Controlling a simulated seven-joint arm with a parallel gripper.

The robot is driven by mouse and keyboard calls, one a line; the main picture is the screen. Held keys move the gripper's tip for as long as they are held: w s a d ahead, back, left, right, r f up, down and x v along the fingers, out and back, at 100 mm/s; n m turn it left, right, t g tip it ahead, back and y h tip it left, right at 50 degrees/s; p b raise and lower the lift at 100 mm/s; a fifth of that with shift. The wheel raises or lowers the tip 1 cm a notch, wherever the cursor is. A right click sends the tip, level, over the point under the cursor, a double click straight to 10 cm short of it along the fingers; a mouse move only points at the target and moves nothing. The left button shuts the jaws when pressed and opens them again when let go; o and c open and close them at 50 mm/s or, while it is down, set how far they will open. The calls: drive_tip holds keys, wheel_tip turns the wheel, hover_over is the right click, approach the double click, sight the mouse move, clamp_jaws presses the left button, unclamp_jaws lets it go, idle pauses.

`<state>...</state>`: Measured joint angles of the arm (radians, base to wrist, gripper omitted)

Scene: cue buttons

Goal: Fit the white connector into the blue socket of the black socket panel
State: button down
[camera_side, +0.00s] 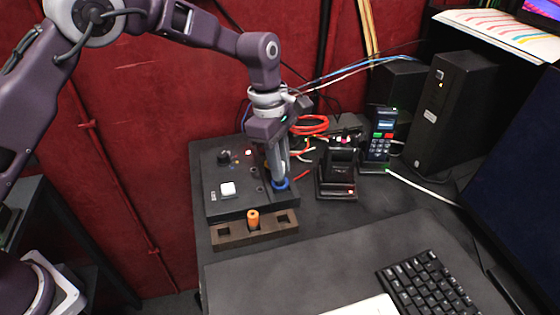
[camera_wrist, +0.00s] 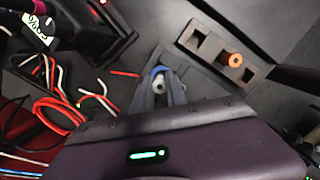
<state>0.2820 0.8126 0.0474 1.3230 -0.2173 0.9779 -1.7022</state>
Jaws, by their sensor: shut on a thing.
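My gripper (camera_side: 279,180) points down over the right part of the black socket panel (camera_side: 233,208). It is shut on the white connector (camera_wrist: 159,85), whose pale round end shows between the fingers in the wrist view. The blue socket (camera_side: 282,185) shows as a blue ring at the fingertips in the side view. In the wrist view part of the blue ring (camera_wrist: 160,70) shows right beside the connector. The fingers hide most of the connector and socket, so I cannot tell how deep the connector sits in the ring.
A brown holder (camera_side: 228,238) in front of the panel holds an orange connector (camera_side: 253,219) upright between two empty slots. The panel has a white button (camera_side: 228,189) and a black knob (camera_side: 224,157). Red cables (camera_side: 311,125), a black cradle (camera_side: 339,175) and a keypad handset (camera_side: 381,138) stand close right.

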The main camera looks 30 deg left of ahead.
drive_tip(key=shift+f, duration=0.7)
idle(0.5)
drive_tip(key=c, duration=1.1)
unclamp_jaws()
drive_tip(key=shift+r, duration=3.5)
